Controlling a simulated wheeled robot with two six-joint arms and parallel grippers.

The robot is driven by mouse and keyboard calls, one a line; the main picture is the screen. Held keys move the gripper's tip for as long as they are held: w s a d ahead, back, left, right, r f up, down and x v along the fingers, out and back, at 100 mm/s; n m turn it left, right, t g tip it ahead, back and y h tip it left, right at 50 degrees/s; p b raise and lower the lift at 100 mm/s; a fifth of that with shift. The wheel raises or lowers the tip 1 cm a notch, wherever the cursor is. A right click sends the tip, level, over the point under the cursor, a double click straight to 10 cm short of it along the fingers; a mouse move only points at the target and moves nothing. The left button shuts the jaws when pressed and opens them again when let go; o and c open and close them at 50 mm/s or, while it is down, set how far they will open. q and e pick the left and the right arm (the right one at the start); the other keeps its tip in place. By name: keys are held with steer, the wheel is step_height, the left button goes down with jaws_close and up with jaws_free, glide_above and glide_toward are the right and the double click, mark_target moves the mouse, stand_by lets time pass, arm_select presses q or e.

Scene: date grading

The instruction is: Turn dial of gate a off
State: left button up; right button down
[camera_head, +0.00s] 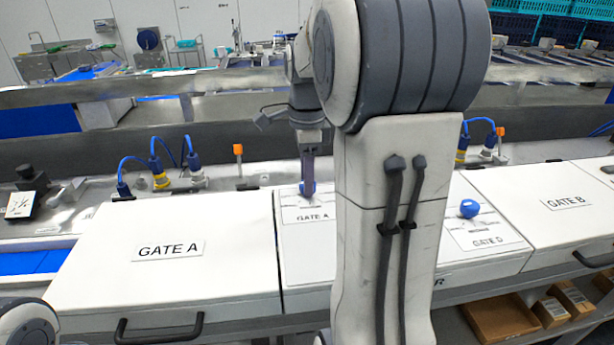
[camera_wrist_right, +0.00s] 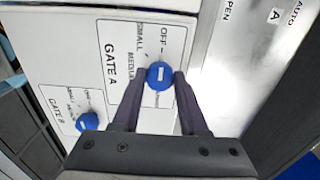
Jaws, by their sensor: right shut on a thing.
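The blue dial of gate A (camera_head: 308,188) stands on a white panel labelled GATE A (camera_head: 308,214), left of my right arm's upright link. My right gripper (camera_head: 308,180) points down onto it. In the right wrist view the dial (camera_wrist_right: 160,73) sits between the two dark fingers of the right gripper (camera_wrist_right: 162,78), which is shut on it. A short white mark shows on the dial's top. OFF, SMALL and MEDIUM are printed around the dial; other lettering is partly hidden. The mark's exact setting is hard to tell. My left gripper is not in view.
A second blue dial (camera_head: 469,208) stands on the panel to the right; it also shows in the right wrist view (camera_wrist_right: 87,121). White lids marked GATE A (camera_head: 168,250) and GATE B (camera_head: 567,203) flank the panels. Blue cables and connectors (camera_head: 160,175) stand behind.

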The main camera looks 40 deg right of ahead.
stand_by(0.5)
steer(key=shift+c, duration=2.2)
jaws_free()
step_height(320, 180, up, 11)
steer(key=b, duration=0.1)
steer(key=shift+f, duration=0.2)
steer(key=shift+f, duration=0.1)
